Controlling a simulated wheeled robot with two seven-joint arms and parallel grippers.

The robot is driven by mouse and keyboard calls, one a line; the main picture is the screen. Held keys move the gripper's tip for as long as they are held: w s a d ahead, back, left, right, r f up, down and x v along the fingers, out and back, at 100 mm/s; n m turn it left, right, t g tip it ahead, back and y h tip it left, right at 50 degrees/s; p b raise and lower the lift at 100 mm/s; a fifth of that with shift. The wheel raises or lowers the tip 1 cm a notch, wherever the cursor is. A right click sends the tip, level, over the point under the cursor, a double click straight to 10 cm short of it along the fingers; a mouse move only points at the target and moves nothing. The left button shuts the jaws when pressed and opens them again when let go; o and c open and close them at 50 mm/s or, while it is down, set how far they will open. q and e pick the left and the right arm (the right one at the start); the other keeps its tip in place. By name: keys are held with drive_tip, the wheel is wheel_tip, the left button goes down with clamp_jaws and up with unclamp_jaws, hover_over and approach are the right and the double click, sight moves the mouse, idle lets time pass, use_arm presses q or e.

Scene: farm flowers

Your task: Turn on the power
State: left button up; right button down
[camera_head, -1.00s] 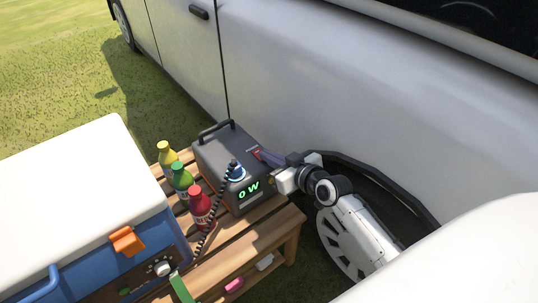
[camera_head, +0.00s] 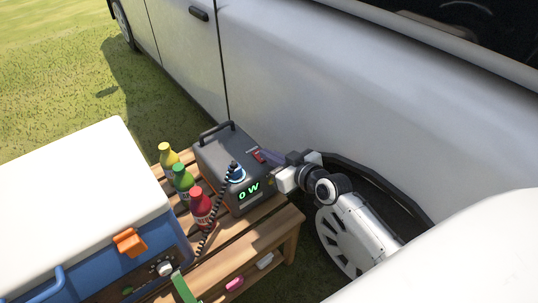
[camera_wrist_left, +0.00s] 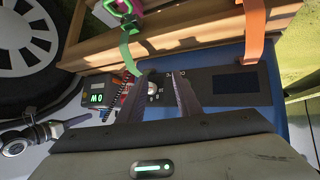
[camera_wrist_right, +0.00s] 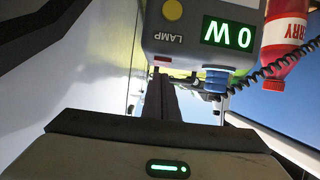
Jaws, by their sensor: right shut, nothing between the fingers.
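The grey power station (camera_head: 232,165) stands on the wooden table, with a black handle and a lit green "0 W" display (camera_head: 249,190). A small red switch (camera_head: 258,156) shows on its top. A blue plug (camera_head: 236,174) with a coiled black cord sits on its front edge. My right gripper (camera_head: 270,158) is shut and empty, its tips just beside the red switch; I cannot tell if they touch. In the right wrist view the display (camera_wrist_right: 228,33) shows upside down beside a "LAMP" label. My left gripper (camera_wrist_left: 161,90) is open, its fingers either side of a knob (camera_wrist_left: 153,88) on the cooler panel.
A blue cooler with a white lid (camera_head: 80,185) stands left. Yellow (camera_head: 168,156), green (camera_head: 181,181) and red (camera_head: 201,205) bottles stand between it and the station. A white vehicle (camera_head: 330,90) is close behind and to the right. Grass is open at upper left.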

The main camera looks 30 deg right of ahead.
use_arm(q)
drive_tip(key=shift+s+f, duration=0.1)
